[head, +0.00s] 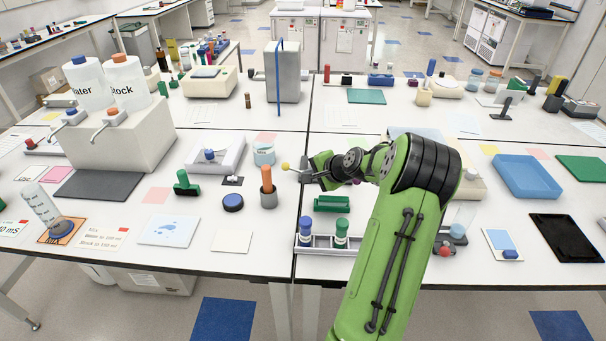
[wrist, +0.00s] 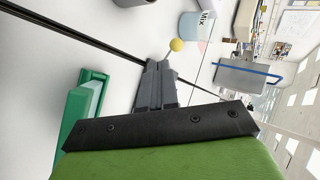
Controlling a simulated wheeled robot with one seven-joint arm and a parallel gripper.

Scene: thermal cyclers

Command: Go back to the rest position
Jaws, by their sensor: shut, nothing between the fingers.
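My gripper (head: 304,172) is at the end of my green arm, out over the middle of the white bench near the seam. In the wrist view its dark grey fingers (wrist: 160,66) are together with nothing held between them. A small yellow ball (head: 285,166) on a thin stem shows just beyond the fingertips. It also shows in the wrist view (wrist: 177,45); whether the stem touches the fingers is unclear. My arm hides part of the bench and of a beige device (head: 472,188) behind it.
A green block (head: 331,204) and a grey rack (head: 318,247) with capped tubes are beside my arm. A blue tray (head: 528,176) is at right. Bare bench lies among them.

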